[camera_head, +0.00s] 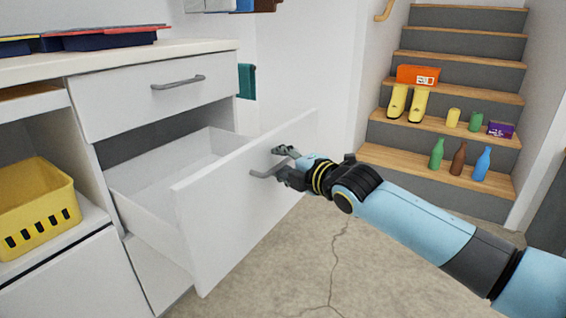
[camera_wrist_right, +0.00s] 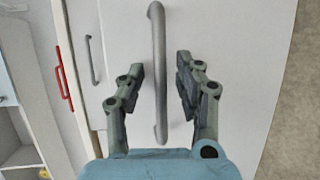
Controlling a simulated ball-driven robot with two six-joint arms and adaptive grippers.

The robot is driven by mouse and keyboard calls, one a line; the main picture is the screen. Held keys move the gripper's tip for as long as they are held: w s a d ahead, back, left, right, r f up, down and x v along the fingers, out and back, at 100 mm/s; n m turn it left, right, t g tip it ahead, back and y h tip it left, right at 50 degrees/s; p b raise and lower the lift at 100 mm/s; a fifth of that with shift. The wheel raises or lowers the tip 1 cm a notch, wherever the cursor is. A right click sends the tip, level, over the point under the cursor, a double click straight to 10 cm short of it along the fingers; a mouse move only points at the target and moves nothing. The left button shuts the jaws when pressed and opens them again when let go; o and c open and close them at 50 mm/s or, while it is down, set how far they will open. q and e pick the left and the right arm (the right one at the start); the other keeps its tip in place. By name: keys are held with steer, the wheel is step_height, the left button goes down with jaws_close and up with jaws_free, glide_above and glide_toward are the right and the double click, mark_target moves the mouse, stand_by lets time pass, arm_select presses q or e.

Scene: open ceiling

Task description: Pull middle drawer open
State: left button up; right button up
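The white middle drawer (camera_head: 225,205) is pulled far out of the cabinet, and its empty inside shows. Its grey bar handle (camera_head: 268,170) is on the front panel. My right gripper (camera_head: 283,163) is at this handle, its arm coming in from the right. In the right wrist view the handle (camera_wrist_right: 158,75) runs between the two fingers of the right gripper (camera_wrist_right: 157,85). The fingers stand apart with gaps on both sides of the bar. My left gripper is in neither view.
The closed top drawer (camera_head: 150,95) sits above the open one. A yellow basket (camera_head: 40,215) stands on a shelf at the left. Stairs (camera_head: 450,130) with bottles, cans and boots rise at the back right. Cracked bare floor (camera_head: 345,265) lies in front of the drawer.

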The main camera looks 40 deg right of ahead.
steer(key=shift+s, duration=0.2)
steer(key=s+r, duration=0.2)
steer(key=s, duration=0.9)
steer(key=shift+s, duration=0.2)
steer(key=shift+r, duration=0.1)
